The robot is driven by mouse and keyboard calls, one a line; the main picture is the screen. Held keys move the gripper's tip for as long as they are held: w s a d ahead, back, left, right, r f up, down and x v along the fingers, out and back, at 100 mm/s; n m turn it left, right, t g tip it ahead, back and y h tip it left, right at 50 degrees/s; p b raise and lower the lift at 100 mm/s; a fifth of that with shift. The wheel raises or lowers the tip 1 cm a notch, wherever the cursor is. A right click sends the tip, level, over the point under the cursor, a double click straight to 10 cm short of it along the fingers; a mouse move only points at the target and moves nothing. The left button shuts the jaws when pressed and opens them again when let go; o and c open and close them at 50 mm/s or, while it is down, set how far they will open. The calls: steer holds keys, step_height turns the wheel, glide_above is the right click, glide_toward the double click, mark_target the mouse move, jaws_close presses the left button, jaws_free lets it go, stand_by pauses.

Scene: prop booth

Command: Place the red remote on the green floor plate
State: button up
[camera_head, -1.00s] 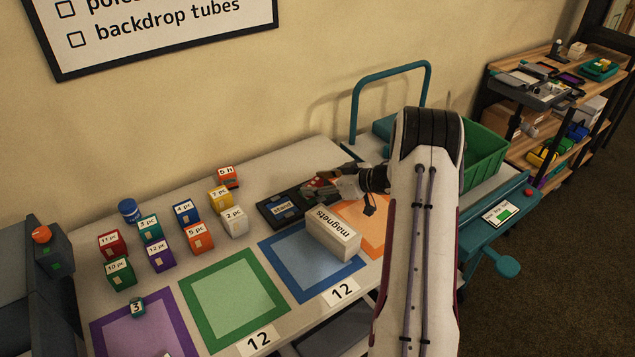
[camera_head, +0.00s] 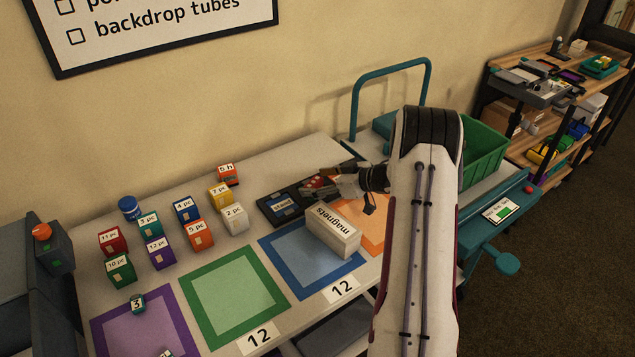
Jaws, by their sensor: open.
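The green floor plate (camera_head: 232,297) lies flat on the table between the purple and blue plates, and it is empty. A small red item (camera_head: 318,183), which looks like the red remote, lies at the dark tray (camera_head: 272,211) behind the blue plate. My gripper (camera_head: 322,184) is open, low over the tray, with its fingers around or just above the red item. The fingers hide part of it, and I cannot tell whether they touch it.
A white magnets box (camera_head: 333,230) stands on the blue plate (camera_head: 281,258). An orange plate (camera_head: 373,236) lies under my arm. Several small labelled boxes, such as the orange one (camera_head: 199,235), stand at the left.

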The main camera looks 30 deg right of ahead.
steer(key=shift+r, duration=0.45)
steer(key=v, duration=1.2)
steer(key=shift+r, duration=0.1)
steer(key=w+a+r+m+t+h, duration=0.1)
steer(key=w+r+h, duration=0.2)
steer(key=r, duration=0.4)
steer(key=w+a+r+h, duration=0.1)
steer(key=w+r+h, duration=0.2)
steer(key=r, duration=0.5)
steer(key=s+a+r+m+g+h, duration=0.2)
steer(key=s+a+r+m+h, duration=0.2)
steer(key=s+a+r, duration=0.6)
steer(key=s+a+f+g+y, duration=0.2)
steer(key=s+a+f, duration=0.1)
steer(key=s+a, duration=0.8)
steer(key=s+a+f+g+y, duration=0.2)
steer(key=s+a+f+y, duration=0.1)
steer(key=s+a, duration=0.8)
steer(key=s, duration=0.4)
steer(key=shift+a+f+g, duration=0.2)
steer(key=shift+g, duration=0.2)
